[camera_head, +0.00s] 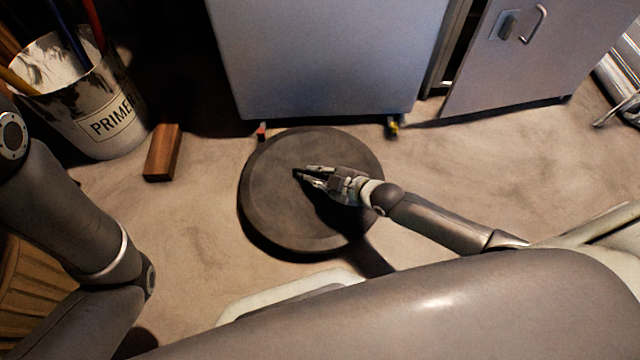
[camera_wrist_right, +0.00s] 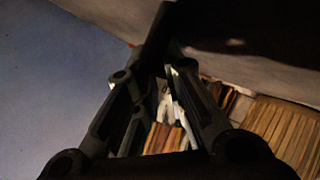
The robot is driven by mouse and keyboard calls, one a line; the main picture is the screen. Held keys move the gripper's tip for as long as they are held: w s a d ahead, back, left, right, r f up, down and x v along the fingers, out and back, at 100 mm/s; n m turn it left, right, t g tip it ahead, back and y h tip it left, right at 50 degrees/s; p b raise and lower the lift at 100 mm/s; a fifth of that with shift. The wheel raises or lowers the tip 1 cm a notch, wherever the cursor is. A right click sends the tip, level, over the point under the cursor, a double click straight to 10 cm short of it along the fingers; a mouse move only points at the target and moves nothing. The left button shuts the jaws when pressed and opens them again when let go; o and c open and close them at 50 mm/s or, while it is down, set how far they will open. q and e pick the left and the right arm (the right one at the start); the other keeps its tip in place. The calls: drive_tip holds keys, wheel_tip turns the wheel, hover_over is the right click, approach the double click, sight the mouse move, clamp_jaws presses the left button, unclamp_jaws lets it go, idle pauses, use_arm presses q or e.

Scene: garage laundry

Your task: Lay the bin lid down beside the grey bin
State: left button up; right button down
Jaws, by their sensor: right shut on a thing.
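The bin lid (camera_head: 275,215) is a dark, round disc with a raised rim, near the middle of the head view and lying roughly flat. I cannot tell whether it touches the floor. My right gripper (camera_head: 303,174) is over the lid's centre, shut on its small dark handle. In the right wrist view the fingers (camera_wrist_right: 158,75) close around a dark bar, which seems to be that handle. I cannot make out the grey bin for certain. My left arm shows at the left of the head view, but its gripper is out of view.
A blue-grey cabinet-like box (camera_head: 325,55) stands just behind the lid. A grey door with a handle (camera_head: 535,50) is at the upper right. A white primer bucket (camera_head: 95,120) and a wooden block (camera_head: 163,152) are to the left. Floor right of the lid (camera_head: 470,170) is clear.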

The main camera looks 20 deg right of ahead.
drive_tip(key=shift+w+d+f, duration=0.1)
drive_tip(key=shift+d+f, duration=0.1)
drive_tip(key=shift+f, duration=0.05)
wheel_tip(320, 180, down, 3)
drive_tip(key=b, duration=0.2)
drive_tip(key=shift+b, duration=0.35)
drive_tip(key=c, duration=1.5)
unclamp_jaws()
